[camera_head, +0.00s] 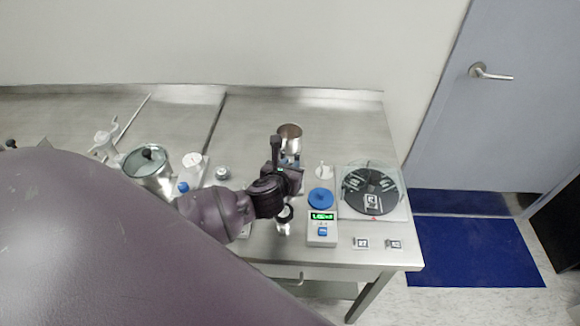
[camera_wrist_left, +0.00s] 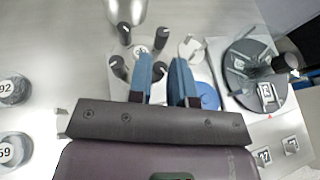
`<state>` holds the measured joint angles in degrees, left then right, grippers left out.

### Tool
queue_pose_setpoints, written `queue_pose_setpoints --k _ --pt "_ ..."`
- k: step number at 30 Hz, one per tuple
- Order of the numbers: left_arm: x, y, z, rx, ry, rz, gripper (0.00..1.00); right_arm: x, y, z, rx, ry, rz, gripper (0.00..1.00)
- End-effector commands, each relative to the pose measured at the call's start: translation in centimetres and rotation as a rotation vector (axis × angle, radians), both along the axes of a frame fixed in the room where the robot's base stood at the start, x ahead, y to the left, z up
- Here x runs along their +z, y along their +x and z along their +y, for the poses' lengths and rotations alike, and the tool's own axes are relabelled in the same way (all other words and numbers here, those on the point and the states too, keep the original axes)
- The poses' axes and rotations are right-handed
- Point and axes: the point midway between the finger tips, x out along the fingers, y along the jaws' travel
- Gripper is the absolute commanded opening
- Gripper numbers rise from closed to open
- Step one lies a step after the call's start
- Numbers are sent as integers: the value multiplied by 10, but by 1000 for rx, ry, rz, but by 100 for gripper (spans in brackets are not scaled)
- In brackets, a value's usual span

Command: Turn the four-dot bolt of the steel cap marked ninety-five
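In the left wrist view, several black-headed bolts (camera_wrist_left: 118,66) stand around a pale round label (camera_wrist_left: 140,50) that is too small to read. A steel vessel rises just behind them (camera_wrist_left: 127,10); it also shows in the head view (camera_head: 290,135). My left gripper (camera_wrist_left: 161,60) has two blue fingers spread apart, with one black bolt head (camera_wrist_left: 159,72) showing in the gap between them; contact cannot be told. In the head view my left gripper (camera_head: 290,159) hides most of this spot. The dot marks on the bolts are not readable. My right gripper is out of view.
Round labels 92 (camera_wrist_left: 12,90) and 59 (camera_wrist_left: 10,152) lie left in the wrist view. Right of the gripper are a scale (camera_head: 322,229), a blue disc (camera_head: 320,197) and a black dial (camera_head: 372,190). Small number tags (camera_head: 394,244) lie near the front edge. The back of the table is clear.

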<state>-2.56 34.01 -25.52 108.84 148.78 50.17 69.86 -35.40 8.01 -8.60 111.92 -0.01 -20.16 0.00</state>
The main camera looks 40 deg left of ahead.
Motion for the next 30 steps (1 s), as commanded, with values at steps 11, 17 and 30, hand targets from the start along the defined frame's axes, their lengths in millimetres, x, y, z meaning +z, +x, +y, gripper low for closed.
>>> queue_pose_setpoints --k 11,17,30 --pt "0 0 1 -12 1 0 0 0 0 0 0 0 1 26" --pt "0 0 2 -87 3 0 0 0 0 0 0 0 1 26" --pt "1 0 8 -424 6 1 0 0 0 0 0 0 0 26"
